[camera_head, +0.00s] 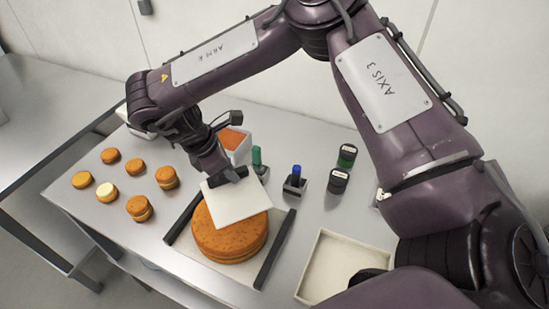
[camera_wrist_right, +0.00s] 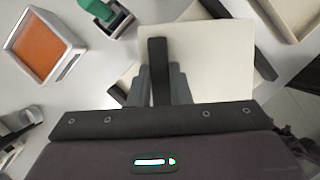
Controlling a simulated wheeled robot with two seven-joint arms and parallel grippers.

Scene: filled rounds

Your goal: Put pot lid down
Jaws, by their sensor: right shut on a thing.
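No round pot lid shows. I cannot tell whether plate and cake touch. My left gripper is not in view.
Dark rails (camera_head: 274,250) flank the cake. Several small round cakes (camera_head: 138,208) lie on the left of the metal table. A pale tray (camera_head: 335,262) is at right.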

